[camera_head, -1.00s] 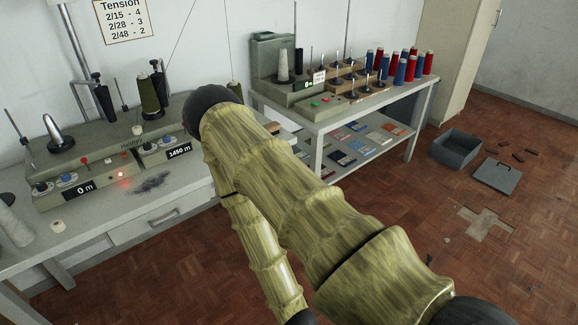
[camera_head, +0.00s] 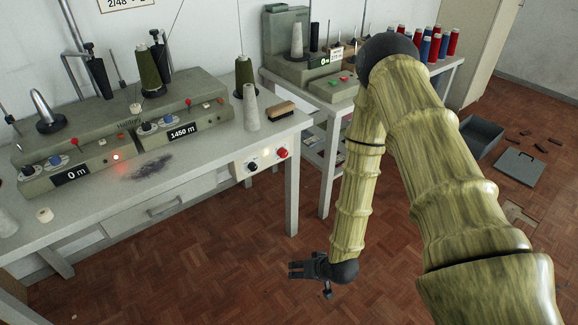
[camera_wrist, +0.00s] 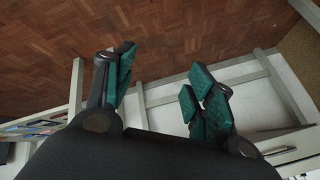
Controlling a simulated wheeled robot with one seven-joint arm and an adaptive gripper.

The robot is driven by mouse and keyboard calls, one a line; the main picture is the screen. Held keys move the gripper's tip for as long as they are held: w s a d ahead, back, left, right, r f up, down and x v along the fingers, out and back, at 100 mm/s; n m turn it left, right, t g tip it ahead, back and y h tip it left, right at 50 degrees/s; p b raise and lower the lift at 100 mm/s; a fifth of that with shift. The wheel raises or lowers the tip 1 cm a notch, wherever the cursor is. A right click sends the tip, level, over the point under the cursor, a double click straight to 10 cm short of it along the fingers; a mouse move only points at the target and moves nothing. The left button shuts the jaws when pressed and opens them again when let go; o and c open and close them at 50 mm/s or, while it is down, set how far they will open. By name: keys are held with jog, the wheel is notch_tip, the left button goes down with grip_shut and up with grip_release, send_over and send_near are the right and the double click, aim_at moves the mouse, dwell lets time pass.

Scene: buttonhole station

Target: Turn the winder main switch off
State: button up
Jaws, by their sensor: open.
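The winder (camera_head: 125,118) is a long grey-green machine on the white bench, with displays reading 0 m and 1450 m and a lit red lamp (camera_head: 116,157). My gripper (camera_head: 292,270) is open and empty, low over the floor, below and apart from the switch box. In the wrist view its green-padded fingers (camera_wrist: 165,85) stand apart with nothing between them.
The bench (camera_head: 215,150) holds a grey cone (camera_head: 251,108), a brush (camera_head: 268,113) and a dark stain (camera_head: 147,166). A second table with red and blue spools (camera_head: 428,45) stands behind. A grey bin (camera_head: 481,135) is on the floor at right. The floor before the bench is clear.

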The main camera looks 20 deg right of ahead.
jog(key=w+d+r+m+t+y+b, duration=0.1)
jog(key=w+d+r+t+b, duration=0.15)
jog(key=w, duration=0.65)
jog(key=w+d+r+m+t+y+b, duration=0.1)
jog(key=w+t+b, duration=0.2)
jog(key=w, duration=0.5)
jog(key=t+y+b, duration=0.1)
jog(key=t+b, duration=0.4)
jog(key=b, duration=0.1)
send_near(285, 155)
jog(key=x, duration=0.9)
jog(key=shift+w+b, duration=0.35)
jog(key=shift+c, duration=0.3)
jog(key=c, duration=1)
